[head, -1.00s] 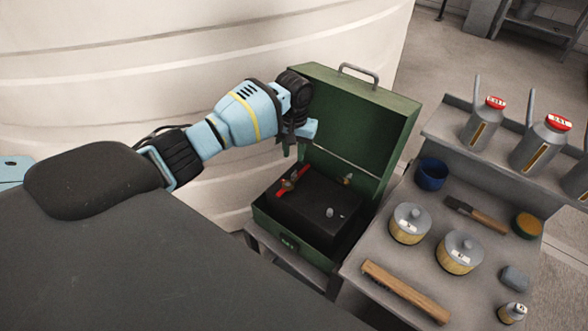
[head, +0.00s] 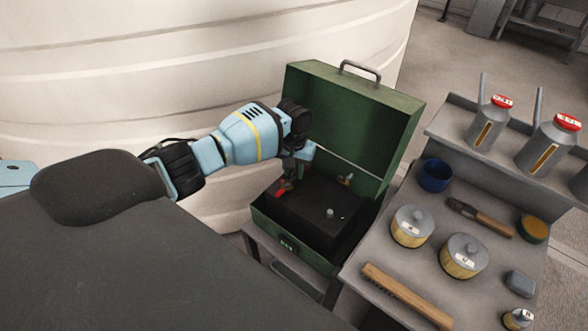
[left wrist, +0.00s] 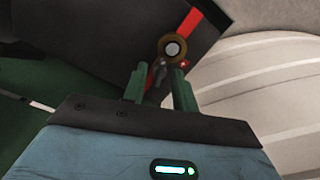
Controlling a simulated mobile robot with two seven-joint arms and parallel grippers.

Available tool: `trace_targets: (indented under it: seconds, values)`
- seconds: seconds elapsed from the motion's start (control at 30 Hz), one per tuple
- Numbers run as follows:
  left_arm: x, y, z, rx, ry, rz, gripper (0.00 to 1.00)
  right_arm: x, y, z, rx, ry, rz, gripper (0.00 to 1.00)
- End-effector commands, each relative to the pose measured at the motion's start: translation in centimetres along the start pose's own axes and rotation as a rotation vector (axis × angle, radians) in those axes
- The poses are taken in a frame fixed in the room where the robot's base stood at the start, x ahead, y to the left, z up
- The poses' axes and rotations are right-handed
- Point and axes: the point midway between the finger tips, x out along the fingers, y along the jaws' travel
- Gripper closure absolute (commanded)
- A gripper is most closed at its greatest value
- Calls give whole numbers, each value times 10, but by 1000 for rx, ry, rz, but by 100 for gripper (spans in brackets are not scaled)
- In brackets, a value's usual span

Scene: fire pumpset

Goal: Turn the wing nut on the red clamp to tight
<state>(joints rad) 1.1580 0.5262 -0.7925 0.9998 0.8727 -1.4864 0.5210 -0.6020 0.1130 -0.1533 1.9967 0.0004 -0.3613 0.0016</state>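The red clamp (head: 280,192) lies at the left side of the black block inside the green case, partly hidden by my left gripper in the head view. In the left wrist view, its red bar (left wrist: 206,16) runs along the block's edge. The wing nut (left wrist: 160,72) shows just in front of a round brass part with a pale centre (left wrist: 172,48). My left gripper (left wrist: 158,76) has its two green fingers apart, with part of the wing nut visible in the gap. Whether a finger touches the nut cannot be told. My right gripper is not in view.
The green case's lid (head: 350,115) stands open behind the block. A small brass fitting (head: 345,180) and a grey knob (head: 330,212) sit on the block. To the right, a bench (head: 395,265) holds tins, a blue cup (head: 434,175) and brushes. A large pale tank (head: 150,60) stands behind.

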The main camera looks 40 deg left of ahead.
Motion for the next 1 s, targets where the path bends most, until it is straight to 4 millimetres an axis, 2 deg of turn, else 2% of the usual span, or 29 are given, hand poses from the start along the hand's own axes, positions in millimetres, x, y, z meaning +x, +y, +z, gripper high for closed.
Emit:
trace_targets:
  seconds: [0.07, 0.27, 0.67, 1.0]
  values:
    - [0, 0, 0, 0, 0, 0, 73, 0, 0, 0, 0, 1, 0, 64]
    - [0, 0, 0, 0, 0, 0, 99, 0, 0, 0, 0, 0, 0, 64]
    - [-1, 0, 0, 27, 0, 0, 100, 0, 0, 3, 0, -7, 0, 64]
    - [-2, 0, 0, 225, 1, 1, 100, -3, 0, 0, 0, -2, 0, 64]
